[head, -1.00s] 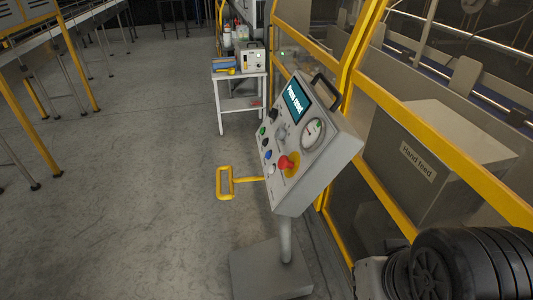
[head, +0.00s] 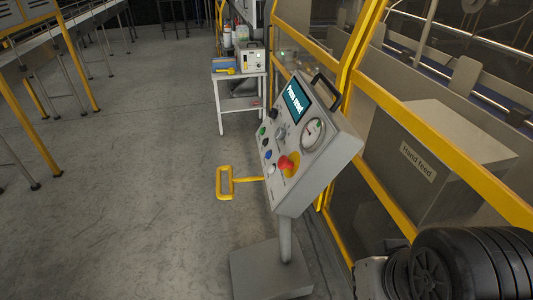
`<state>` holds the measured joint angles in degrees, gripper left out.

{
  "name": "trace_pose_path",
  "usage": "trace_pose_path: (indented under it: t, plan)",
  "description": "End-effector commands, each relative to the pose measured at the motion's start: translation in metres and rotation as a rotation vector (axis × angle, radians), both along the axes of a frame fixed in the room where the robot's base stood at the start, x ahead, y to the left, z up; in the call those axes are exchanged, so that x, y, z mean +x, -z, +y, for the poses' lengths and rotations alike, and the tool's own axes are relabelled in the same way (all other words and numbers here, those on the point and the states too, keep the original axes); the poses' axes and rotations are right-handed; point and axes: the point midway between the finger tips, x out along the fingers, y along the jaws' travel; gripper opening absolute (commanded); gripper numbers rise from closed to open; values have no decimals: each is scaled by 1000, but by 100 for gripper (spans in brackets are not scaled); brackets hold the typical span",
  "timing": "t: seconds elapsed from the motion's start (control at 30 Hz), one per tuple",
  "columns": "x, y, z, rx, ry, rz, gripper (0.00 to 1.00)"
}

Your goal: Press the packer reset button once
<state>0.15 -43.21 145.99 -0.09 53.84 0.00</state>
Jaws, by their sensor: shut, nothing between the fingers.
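A grey control panel (head: 330,160) stands tilted on a post in the middle of the head view. Its lit screen (head: 295,102) reads "Press reset". Down its left side are a black knob (head: 273,114), a green button (head: 262,131), a blue button (head: 267,154) and a white button (head: 271,168). A red mushroom button (head: 288,165) on a yellow plate sits to their right. The button labels are too small to read, so I cannot tell by label which is reset. My gripper is not in view; only a dark part of my arm shows at bottom right.
A yellow handle (head: 226,182) sticks out left of the panel. A round gauge (head: 313,133) is on its face. The yellow guard frame (head: 440,130) and a grey hand feed box (head: 415,165) stand to the right. A small white table (head: 240,104) is behind.

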Motion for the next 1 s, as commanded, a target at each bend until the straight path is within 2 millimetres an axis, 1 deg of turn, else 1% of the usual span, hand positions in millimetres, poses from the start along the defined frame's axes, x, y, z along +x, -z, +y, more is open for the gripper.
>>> trace_pose_path:
  t: [0.13,0.23,0.37,0.5,0.6,0.67,0.73,1.0]
  plan:
    - [0,12,0,0,0,0,0]
    - [0,31,0,0,0,0,0]
    - [0,68,0,0,0,0,0]
    - [0,111,0,0,0,1,0]
    - [0,133,0,0,0,1,0]
    - [0,141,0,0,0,1,0]
    - [0,144,0,0,0,0,0]
    - [0,139,0,0,0,-1,0]
